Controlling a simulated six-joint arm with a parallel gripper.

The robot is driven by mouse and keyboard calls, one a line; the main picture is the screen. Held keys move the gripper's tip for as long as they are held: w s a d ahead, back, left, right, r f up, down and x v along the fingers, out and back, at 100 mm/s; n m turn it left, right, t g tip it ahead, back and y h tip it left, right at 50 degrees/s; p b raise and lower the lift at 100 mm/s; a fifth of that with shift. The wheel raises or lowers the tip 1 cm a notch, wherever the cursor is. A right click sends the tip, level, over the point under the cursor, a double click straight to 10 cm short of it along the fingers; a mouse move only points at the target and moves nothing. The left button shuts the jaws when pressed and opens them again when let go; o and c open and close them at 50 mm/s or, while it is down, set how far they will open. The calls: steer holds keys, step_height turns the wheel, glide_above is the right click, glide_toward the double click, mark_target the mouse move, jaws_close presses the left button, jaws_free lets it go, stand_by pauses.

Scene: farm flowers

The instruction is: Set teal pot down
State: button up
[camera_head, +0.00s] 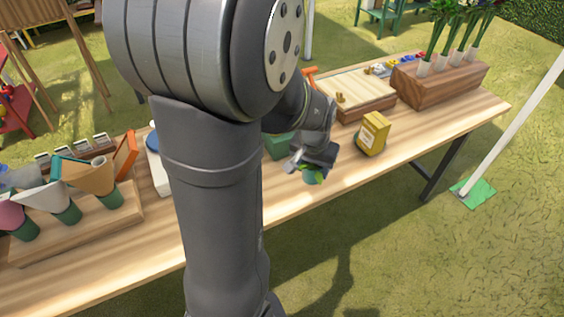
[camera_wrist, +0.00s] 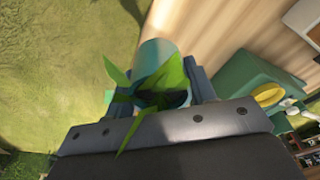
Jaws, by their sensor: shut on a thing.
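The teal pot (camera_wrist: 155,52) with green leaves is between the two fingers of my gripper (camera_wrist: 168,85) in the wrist view. The leaves cover part of the pot and the dark opening. In the head view the pot (camera_head: 313,178) shows just below my gripper (camera_head: 316,160), near the front edge of the wooden table (camera_head: 350,173). My gripper is shut on the pot. I cannot tell whether the pot's base touches the table.
A yellow box (camera_head: 373,134) stands to the right of my gripper. A green container (camera_head: 279,146) is behind it, partly hidden by my arm. A wooden planter (camera_head: 440,84) with tall stems is at the far right. Paper cones (camera_head: 88,176) stand in a rack at left.

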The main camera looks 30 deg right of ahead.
steer(key=shift+s+d+r, duration=0.1)
steer(key=shift+s+r, duration=0.1)
steer(key=shift+s, duration=0.05)
steer(key=shift+r, duration=0.25)
steer(key=r, duration=1)
steer(key=shift+w+r, duration=0.35)
steer(key=w+a+n, duration=0.6)
steer(key=w+a, duration=1.1)
steer(key=w, duration=0.3)
steer(key=w+a+r+n+y, duration=0.1)
steer(key=w+a+n, duration=0.25)
steer(key=a, duration=1.05)
steer(key=w+a+n, duration=0.2)
steer(key=w+a, duration=0.3)
steer(key=a, duration=0.8)
steer(key=s+a+n+y, duration=0.1)
steer(key=s+a+n, duration=0.1)
steer(key=a, duration=1)
steer(key=s+a+n, duration=0.2)
steer(key=s+a, duration=0.1)
steer(key=a, duration=0.8)
steer(key=s+a+f+n, duration=0.1)
steer(key=s+a+n, duration=0.1)
steer(key=s+a, duration=0.75)
steer(key=s+a+n, duration=0.2)
steer(key=s+a, duration=0.4)
steer(key=a, duration=0.6)
steer(key=shift+y, duration=0.3)
steer(key=f, duration=2.2)
steer(key=shift+a, duration=0.25)
